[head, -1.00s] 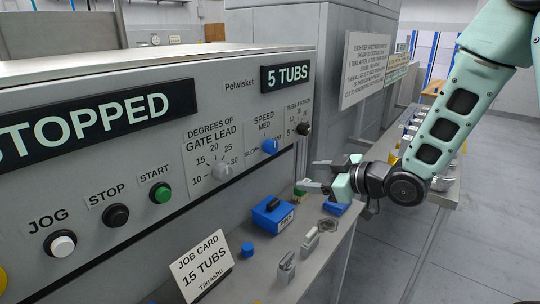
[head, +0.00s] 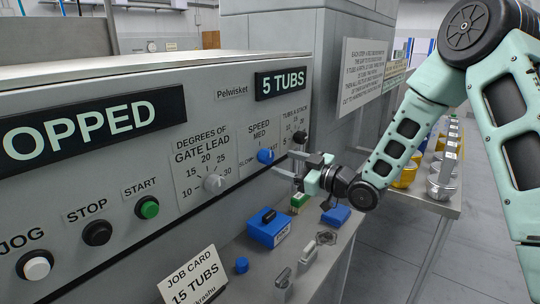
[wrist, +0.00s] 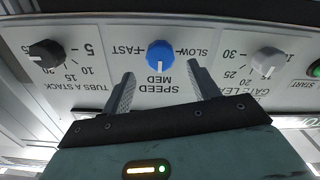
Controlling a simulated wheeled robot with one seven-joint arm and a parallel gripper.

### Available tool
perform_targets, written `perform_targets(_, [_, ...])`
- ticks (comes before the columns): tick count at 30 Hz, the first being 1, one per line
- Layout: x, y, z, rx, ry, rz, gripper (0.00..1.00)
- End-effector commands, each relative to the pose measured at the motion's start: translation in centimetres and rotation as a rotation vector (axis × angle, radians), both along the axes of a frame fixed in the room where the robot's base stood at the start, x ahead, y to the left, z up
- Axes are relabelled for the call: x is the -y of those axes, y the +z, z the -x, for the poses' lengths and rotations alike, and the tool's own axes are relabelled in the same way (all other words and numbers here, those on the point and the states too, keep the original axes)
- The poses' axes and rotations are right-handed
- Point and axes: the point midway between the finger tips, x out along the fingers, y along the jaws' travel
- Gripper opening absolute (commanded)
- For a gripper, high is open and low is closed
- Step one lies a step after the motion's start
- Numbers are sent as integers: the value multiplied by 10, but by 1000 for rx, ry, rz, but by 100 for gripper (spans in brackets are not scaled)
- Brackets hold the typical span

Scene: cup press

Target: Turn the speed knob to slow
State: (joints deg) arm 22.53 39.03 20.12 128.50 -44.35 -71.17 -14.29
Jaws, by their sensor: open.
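The blue speed knob (head: 265,156) is on the grey control panel, below the SPEED label. In the wrist view, which is upside down, the knob (wrist: 160,55) has its white mark pointing at MED, between SLOW and FAST. My gripper (head: 288,164) is in front of the panel, just right of the knob in the head view. In the wrist view its two open fingers (wrist: 160,76) spread to either side of the knob's line, with nothing between them. I see no contact with the knob.
The gate lead knob (head: 214,183) and the black tubs-a-stack knob (head: 300,138) flank the speed knob. Below, the shelf holds a blue box (head: 268,228), small metal pieces and a job card (head: 193,278). The panel sign reads 5 TUBS (head: 280,84).

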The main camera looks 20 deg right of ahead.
Motion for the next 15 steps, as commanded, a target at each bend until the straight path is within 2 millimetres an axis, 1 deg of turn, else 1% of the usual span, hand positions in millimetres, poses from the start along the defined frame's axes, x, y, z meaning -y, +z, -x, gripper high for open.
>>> perform_targets(1, [-7, 2, -9, 1, 1, -2, 60])
perform_targets(6, [-25, 2, -32, 1, 1, -1, 60])
perform_targets(10, [-32, 1, -44, 1, 0, -1, 60])
perform_targets(15, [-37, 0, -51, 0, 0, 0, 60])
